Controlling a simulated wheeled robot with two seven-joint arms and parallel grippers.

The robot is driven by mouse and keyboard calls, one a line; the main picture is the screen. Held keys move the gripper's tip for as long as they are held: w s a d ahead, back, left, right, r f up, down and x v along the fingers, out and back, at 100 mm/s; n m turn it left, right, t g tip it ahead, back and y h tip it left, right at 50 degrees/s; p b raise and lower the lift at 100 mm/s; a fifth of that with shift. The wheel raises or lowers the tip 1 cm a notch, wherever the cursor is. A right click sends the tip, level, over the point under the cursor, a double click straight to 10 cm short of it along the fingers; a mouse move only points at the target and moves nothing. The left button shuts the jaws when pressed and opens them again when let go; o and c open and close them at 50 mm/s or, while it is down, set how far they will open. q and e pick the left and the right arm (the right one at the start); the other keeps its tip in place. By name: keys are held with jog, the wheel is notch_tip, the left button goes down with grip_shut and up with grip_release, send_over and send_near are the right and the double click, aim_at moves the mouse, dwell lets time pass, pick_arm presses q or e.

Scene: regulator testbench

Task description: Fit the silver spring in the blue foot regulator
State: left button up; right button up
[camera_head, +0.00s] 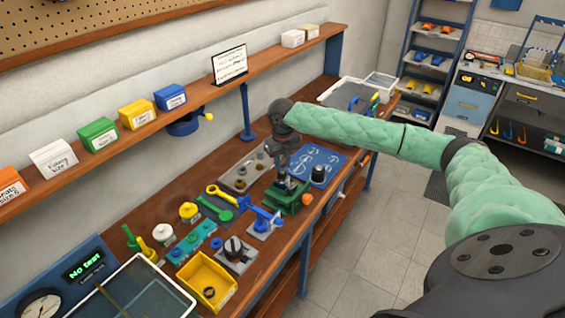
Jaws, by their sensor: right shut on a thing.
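My right gripper (289,178) points down over the green vise-like fixture (290,198) on the wooden bench. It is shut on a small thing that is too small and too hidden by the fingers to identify. A blue part (262,213) sits on a grey base just left of the fixture; I cannot tell whether it is the blue foot regulator. I cannot make out the silver spring for certain. My left gripper is not in view.
A grey tray (234,184) with small parts lies behind the fixture. A blue mat (322,157) and a dark knob (318,174) lie to its right. Green and yellow tools, a yellow bin (207,283) and a test gauge box (50,292) stand nearer on the left. A shelf of labelled boxes runs above.

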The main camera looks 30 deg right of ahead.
jog(key=shift+f, duration=0.5)
jog(key=shift+f+p, duration=0.15)
jog(key=shift+p, duration=0.25)
dwell(0.5)
jog(key=o, duration=1)
jog(key=shift+o, duration=0.6)
jog(key=o, duration=0.4)
